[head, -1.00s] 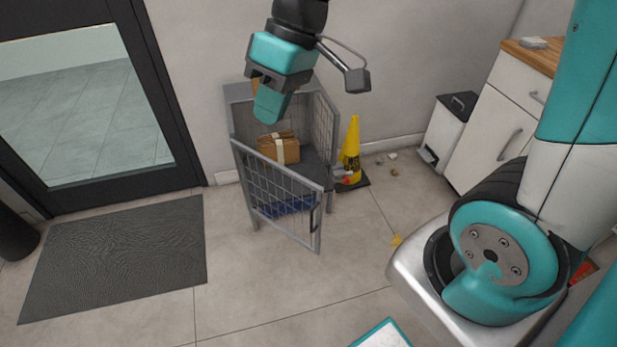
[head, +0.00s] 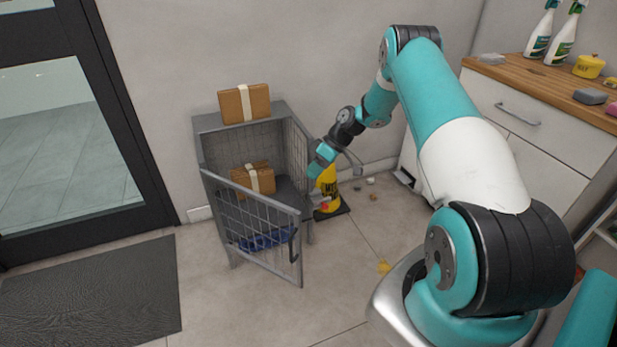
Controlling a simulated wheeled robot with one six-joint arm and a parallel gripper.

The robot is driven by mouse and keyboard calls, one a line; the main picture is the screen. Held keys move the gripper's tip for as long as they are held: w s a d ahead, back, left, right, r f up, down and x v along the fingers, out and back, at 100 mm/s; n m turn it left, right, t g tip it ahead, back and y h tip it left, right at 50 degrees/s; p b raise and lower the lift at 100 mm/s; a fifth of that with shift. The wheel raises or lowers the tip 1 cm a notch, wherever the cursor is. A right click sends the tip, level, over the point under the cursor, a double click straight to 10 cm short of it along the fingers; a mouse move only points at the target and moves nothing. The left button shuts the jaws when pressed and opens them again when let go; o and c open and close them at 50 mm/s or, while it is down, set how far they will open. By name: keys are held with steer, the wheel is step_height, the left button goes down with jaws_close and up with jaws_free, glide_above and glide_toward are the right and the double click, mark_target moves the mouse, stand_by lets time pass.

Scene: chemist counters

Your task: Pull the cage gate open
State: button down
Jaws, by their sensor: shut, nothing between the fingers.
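The grey wire cage (head: 242,128) stands against the wall. Its mesh gate (head: 262,225) is hinged at the left front post and stands part-way open, its free right edge swung out toward me. A dark upright handle (head: 293,246) is on that free edge. A taped brown box (head: 254,180) and a blue item (head: 265,240) show inside, partly behind the mesh. My gripper (head: 314,174) is beside the cage's right side, above and behind the gate's free edge, apart from the handle. It is shut and empty; its fingertips are small and partly unclear.
Another taped box (head: 244,103) sits on top of the cage. A yellow cone (head: 328,188) stands close to its right, partly behind my gripper. A wood-topped counter (head: 545,85) is at right, a dark mat (head: 95,295) at left. Floor before the gate is clear.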

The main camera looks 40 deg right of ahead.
mark_target(282, 213)
steer(key=shift+a+f+p, duration=0.2)
steer(key=shift+a+f, duration=0.8)
steer(key=shift+a, duration=0.35)
steer(key=shift+a+f+p, duration=0.15)
steer(key=shift+a+f, duration=0.9)
steer(key=shift+a, duration=0.35)
steer(key=shift+a+f+p, duration=0.2)
steer(key=shift+a+f, duration=0.8)
steer(key=shift+a, duration=0.35)
steer(key=shift+s, duration=0.15)
